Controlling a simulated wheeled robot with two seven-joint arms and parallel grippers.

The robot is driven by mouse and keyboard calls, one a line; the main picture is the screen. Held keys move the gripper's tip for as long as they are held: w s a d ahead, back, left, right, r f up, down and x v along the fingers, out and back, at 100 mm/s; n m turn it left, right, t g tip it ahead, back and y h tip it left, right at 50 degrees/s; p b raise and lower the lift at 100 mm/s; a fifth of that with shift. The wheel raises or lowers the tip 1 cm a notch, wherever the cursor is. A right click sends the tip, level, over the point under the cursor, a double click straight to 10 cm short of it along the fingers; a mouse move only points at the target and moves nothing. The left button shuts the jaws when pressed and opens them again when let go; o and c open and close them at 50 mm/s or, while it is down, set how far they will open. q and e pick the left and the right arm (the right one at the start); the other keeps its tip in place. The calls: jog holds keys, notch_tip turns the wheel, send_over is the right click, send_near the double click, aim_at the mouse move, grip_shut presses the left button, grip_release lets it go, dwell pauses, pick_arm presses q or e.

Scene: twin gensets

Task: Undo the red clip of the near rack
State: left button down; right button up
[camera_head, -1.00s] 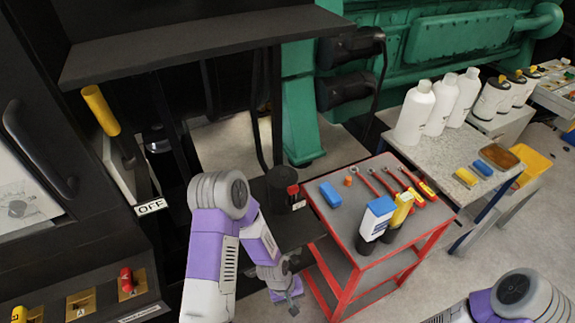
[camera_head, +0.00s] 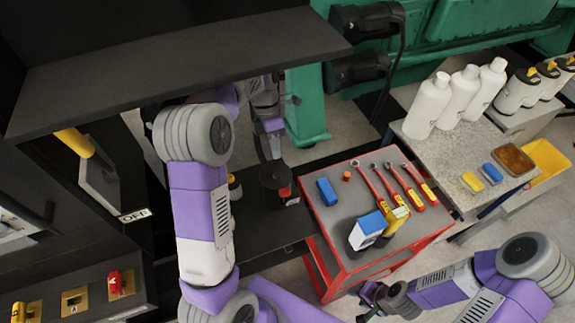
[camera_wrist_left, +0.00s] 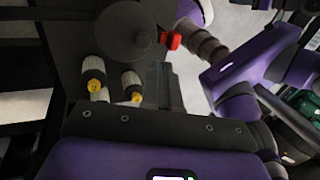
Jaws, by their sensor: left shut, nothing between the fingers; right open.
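A red clip (camera_head: 285,193) sits at the side of a dark round part (camera_head: 275,177) on the low black rack (camera_head: 262,222), left of the red cart. In the left wrist view the red clip (camera_wrist_left: 170,41) shows next to the black disc (camera_wrist_left: 127,30). My left gripper (camera_head: 275,153) is shut and empty, above and behind the round part; its fingertips are small and partly hidden. It is apart from the clip. My right gripper (camera_head: 364,298) is open and empty at the bottom, before the cart, far from the clip.
Bottles with yellow tops (camera_wrist_left: 94,82) stand beside the disc. A black shelf (camera_head: 180,65) overhangs my left arm. The red cart (camera_head: 345,270) holds wrenches (camera_head: 392,180), a blue block (camera_head: 326,191) and a blue-white container (camera_head: 367,230). A table with white bottles (camera_head: 430,105) stands right.

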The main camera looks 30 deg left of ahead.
aim_at(281, 187)
pick_arm(q)
jog(key=shift+s+d+f, duration=0.1)
jog(key=shift+s+f, duration=0.2)
jog(key=shift+f, duration=0.2)
jog(key=b+x, duration=0.1)
jog(key=x, duration=0.8)
jog(key=shift+s+f+b, duration=0.1)
jog(key=shift+s+b, duration=0.1)
jog(key=shift+b, duration=0.15)
pick_arm(e)
jog(key=shift+s+f, duration=0.3)
jog(key=shift+f, duration=0.5)
pick_arm(q)
jog(key=shift+d, duration=0.15)
